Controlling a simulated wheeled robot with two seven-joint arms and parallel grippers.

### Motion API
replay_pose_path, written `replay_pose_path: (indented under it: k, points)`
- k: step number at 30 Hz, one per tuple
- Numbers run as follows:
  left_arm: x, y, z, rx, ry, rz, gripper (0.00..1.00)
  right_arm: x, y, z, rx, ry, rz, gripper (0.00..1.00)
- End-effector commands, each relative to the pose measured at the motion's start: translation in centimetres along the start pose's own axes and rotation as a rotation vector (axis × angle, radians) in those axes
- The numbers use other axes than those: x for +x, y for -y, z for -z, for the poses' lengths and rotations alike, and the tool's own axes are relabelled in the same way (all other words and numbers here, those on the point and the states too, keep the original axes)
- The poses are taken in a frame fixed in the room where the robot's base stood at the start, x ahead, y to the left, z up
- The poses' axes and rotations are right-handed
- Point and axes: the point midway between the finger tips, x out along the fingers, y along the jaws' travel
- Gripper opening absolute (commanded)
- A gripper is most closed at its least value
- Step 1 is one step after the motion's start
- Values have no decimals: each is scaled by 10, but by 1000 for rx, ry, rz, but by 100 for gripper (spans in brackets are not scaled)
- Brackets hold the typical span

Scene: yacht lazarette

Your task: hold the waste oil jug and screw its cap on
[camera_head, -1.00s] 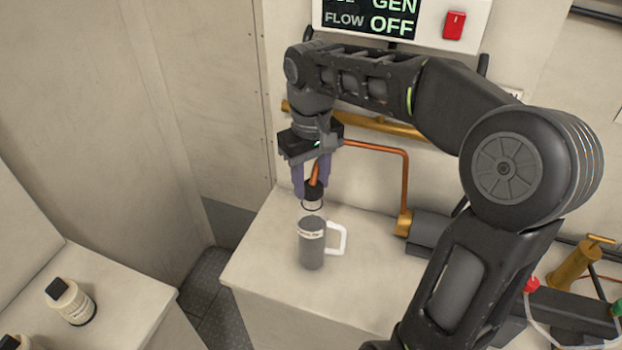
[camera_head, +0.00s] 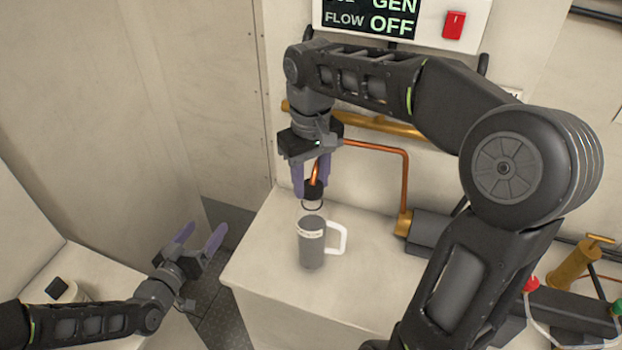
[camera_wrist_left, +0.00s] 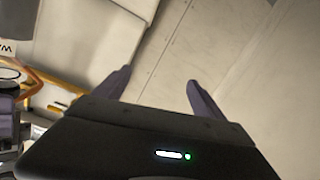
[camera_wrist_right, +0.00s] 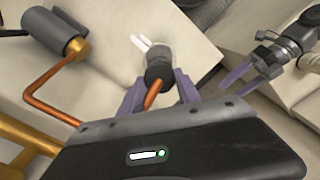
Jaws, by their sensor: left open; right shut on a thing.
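The waste oil jug (camera_head: 312,245) stands upright on the pale counter, with a grey body, a white label and a white handle on its right. Its dark cap (camera_head: 313,190) is above the jug's pale top and also shows in the right wrist view (camera_wrist_right: 158,62). My left gripper (camera_head: 199,235) is open and empty, left of the counter and apart from the jug. The jug is not clear in the left wrist view.
A copper pipe (camera_head: 405,180) bends behind the jug, and an orange piece shows between my right fingers. A grey cylinder (camera_head: 432,232) lies to the right. A floor gap separates shelf and counter.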

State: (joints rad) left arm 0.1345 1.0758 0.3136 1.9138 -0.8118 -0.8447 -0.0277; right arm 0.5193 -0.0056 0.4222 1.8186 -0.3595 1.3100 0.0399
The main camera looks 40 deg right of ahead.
Motion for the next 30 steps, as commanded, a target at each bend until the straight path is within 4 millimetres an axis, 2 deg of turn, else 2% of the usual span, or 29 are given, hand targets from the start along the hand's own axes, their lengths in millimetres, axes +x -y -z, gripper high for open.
replay_pose_path:
  k: [1,2,3,9,12,15,21,30]
  points:
    - [12,0,20,43,-68,-31,80,0,0,0,0,0,0,3]
    - [19,-6,30,78,-110,-67,80,0,0,0,0,0,0,3]
    - [24,-27,23,122,-119,-135,80,0,0,0,0,0,0,3]
    - [17,-103,-36,231,-46,-365,80,0,0,0,0,0,0,3]
    - [7,-135,-65,274,-9,-472,80,0,0,0,0,0,0,3]
    - [-4,-160,-89,308,22,-560,80,0,0,0,0,0,0,3]
    - [-18,-183,-113,342,51,-651,80,0,0,0,0,0,0,3]
    - [-20,-186,-116,345,55,-661,80,0,0,0,0,0,0,3]
